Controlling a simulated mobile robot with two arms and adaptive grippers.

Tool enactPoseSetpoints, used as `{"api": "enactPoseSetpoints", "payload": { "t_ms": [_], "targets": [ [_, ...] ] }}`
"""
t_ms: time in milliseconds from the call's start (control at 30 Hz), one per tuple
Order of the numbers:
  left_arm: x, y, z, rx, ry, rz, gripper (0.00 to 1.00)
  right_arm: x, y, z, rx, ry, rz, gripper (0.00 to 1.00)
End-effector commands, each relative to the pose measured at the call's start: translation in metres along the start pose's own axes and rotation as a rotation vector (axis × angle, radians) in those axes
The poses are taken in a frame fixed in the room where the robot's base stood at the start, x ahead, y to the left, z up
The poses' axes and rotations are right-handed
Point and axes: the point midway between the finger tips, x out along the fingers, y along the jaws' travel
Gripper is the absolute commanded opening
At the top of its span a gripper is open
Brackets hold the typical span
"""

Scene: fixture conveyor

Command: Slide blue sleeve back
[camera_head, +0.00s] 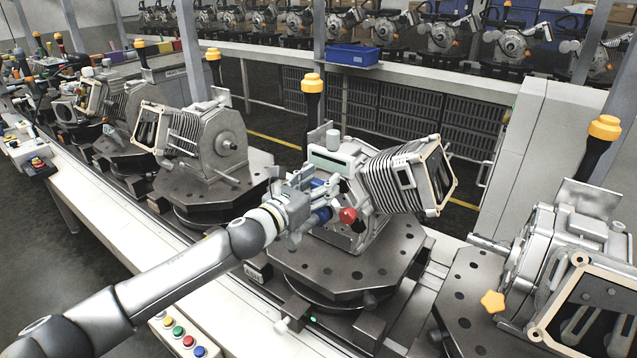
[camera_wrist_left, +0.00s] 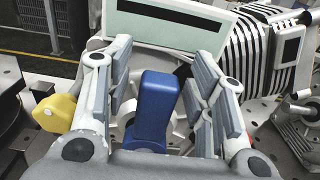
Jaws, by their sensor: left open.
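The blue sleeve (camera_wrist_left: 153,112) stands between the two fingers of my left gripper (camera_wrist_left: 164,72) in the left wrist view, with visible gaps on both sides. In the head view the left gripper (camera_head: 312,200) is at the near side of the middle engine fixture, and a blue part (camera_head: 322,214), likely the sleeve, shows beside it, next to a red knob (camera_head: 348,216). The gripper is open. The sleeve's lower end is hidden by the gripper body in the wrist view. My right gripper is not in view.
The ribbed engine block (camera_head: 398,182) sits on a dark pallet (camera_head: 395,262) close to the gripper. A black post with an orange cap (camera_head: 312,85) rises behind it. Another engine (camera_head: 203,140) stands left. Coloured buttons (camera_head: 178,331) line the front edge. A yellow knob (camera_wrist_left: 55,112) is near the left finger.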

Motion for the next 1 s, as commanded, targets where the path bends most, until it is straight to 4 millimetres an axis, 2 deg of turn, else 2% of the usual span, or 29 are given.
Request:
{"api": "enactPoseSetpoints", "payload": {
  "t_ms": [33,400,667,1000],
  "targets": [
    [0.000,0.000,0.000,0.000,0.000,0.000,0.46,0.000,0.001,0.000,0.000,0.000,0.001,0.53],
    [0.000,0.000,0.000,0.000,0.000,0.000,0.00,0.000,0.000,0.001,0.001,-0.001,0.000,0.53],
    [-0.006,0.000,0.001,0.001,0.001,0.000,0.00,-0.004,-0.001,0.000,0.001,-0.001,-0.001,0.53],
    [-0.051,0.000,0.000,0.001,0.003,0.000,0.00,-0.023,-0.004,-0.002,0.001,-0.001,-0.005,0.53]
  ]
}}
